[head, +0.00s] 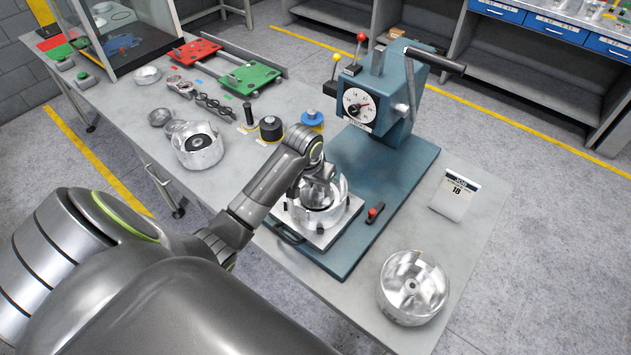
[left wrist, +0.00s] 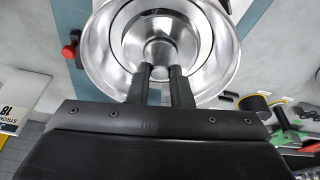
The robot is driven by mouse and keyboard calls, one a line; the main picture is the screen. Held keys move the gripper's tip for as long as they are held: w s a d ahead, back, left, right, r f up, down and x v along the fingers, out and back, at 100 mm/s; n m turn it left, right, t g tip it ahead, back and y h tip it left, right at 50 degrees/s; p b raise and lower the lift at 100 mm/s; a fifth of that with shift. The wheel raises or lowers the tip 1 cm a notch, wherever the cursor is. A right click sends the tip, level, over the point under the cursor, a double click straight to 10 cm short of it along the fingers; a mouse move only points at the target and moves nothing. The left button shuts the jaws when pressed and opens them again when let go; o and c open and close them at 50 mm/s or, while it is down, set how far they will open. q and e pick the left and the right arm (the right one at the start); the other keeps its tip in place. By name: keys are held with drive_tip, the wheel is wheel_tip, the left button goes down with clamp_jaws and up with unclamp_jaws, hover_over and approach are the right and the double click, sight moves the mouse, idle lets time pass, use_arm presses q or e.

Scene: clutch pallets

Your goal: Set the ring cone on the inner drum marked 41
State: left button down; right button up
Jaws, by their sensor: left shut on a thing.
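My left gripper (head: 320,180) reaches down into a silver drum (head: 335,217) on the pale plate of the blue press. In the left wrist view my two dark fingers (left wrist: 160,70) are close together at the round metal hub (left wrist: 158,50) of a shiny part inside the drum's wide rim (left wrist: 228,55). This part looks like the ring cone, and the fingers are shut on it. Whether it rests on the drum's inside cannot be told. No number 41 is readable. My right gripper is not in view.
The blue press (head: 383,95) with its dial stands just behind. A red-knobbed part (head: 375,212) and a card marked 18 (head: 455,195) are to the right. Other silver drums stand at right (head: 412,288) and left (head: 198,147). Red (head: 195,52) and green (head: 250,78) fixtures lie at the back.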

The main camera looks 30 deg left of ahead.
use_arm(q)
drive_tip(key=c, duration=1.2)
unclamp_jaws()
drive_tip(key=shift+c, duration=0.2)
wheel_tip(320, 180, up, 9)
idle(0.5)
